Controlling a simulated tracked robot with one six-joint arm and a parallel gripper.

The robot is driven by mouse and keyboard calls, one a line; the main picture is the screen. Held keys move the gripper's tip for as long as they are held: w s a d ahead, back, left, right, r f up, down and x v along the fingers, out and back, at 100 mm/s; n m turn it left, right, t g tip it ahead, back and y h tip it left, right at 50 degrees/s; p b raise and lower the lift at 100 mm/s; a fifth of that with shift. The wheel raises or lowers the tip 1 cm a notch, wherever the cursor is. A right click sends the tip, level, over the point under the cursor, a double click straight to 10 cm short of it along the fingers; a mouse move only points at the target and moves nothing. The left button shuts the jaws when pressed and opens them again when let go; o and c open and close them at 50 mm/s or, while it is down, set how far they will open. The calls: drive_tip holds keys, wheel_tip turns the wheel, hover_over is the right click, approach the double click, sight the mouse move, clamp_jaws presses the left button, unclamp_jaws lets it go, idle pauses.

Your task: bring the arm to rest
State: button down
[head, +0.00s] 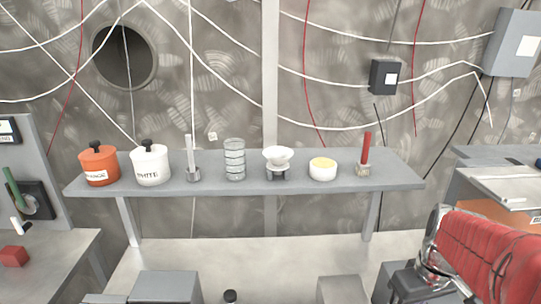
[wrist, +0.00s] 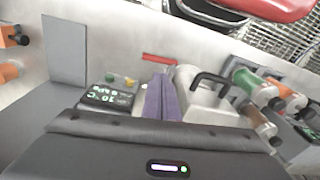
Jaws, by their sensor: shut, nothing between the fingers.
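My arm in its red sleeve (head: 490,250) enters the head view at the lower right, in front of the shelf's right end. In the wrist view the dark body of my gripper (wrist: 163,95) fills the bottom. Two purple finger-like pieces stand close together above it, with nothing seen held between them. In the head view my gripper's fingertips cannot be made out clearly.
A grey shelf (head: 400,178) bears an orange pot (head: 99,165), a white pot (head: 150,164), a glass cylinder (head: 235,160), a white bowl (head: 278,157) and a red stick (head: 366,148). A red block (head: 14,256) lies at left. Grey boxes stand below the shelf.

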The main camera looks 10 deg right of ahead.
drive_tip(key=a+r+m, duration=0.1)
drive_tip(key=a, duration=0.1)
drive_tip(key=a+r+m+t, duration=0.1)
drive_tip(key=a, duration=0.2)
drive_tip(key=a+r+m+t+h, duration=0.1)
drive_tip(key=a, duration=0.2)
drive_tip(key=shift+s+r+m, duration=0.3)
drive_tip(key=shift+m, duration=0.1)
drive_tip(key=s+a+r+n+t, duration=0.2)
drive_tip(key=a+r, duration=0.2)
drive_tip(key=a, duration=0.4)
drive_tip(key=shift+a+n+t+y, duration=0.3)
drive_tip(key=shift+a+n+t, duration=0.05)
drive_tip(key=shift+n+t, duration=0.05)
drive_tip(key=shift+d+r, duration=0.1)
drive_tip(key=shift+r, duration=0.05)
